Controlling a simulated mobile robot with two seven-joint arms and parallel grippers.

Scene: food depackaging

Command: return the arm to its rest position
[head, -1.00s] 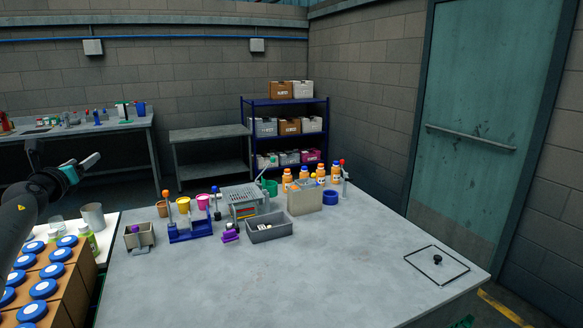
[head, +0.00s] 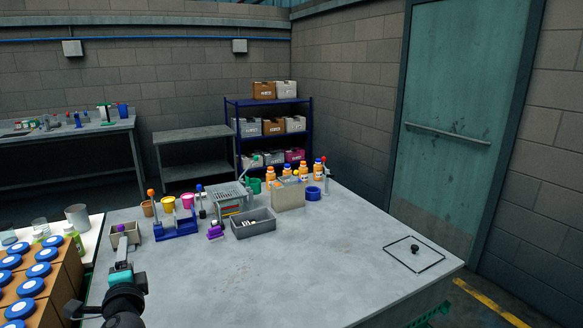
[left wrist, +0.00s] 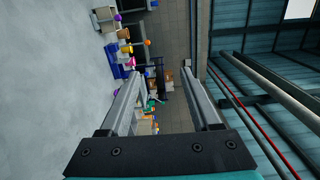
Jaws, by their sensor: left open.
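My left gripper (head: 121,245) is low at the front left of the grey table (head: 290,265) in the head view, with its fingers pointing away toward the back. It is in front of a small grey bin (head: 126,236) with a purple item in it. In the left wrist view the two fingers (left wrist: 168,85) stand apart with nothing between them. That view is turned sideways and shows the table on the left and the ceiling on the right. My right gripper is not in view.
Crates of blue-lidded jars (head: 30,287) stand at the left edge. A blue rack (head: 176,228), a grey tray (head: 253,224) and orange bottles (head: 318,168) stand along the back of the table. The table's middle and front are clear.

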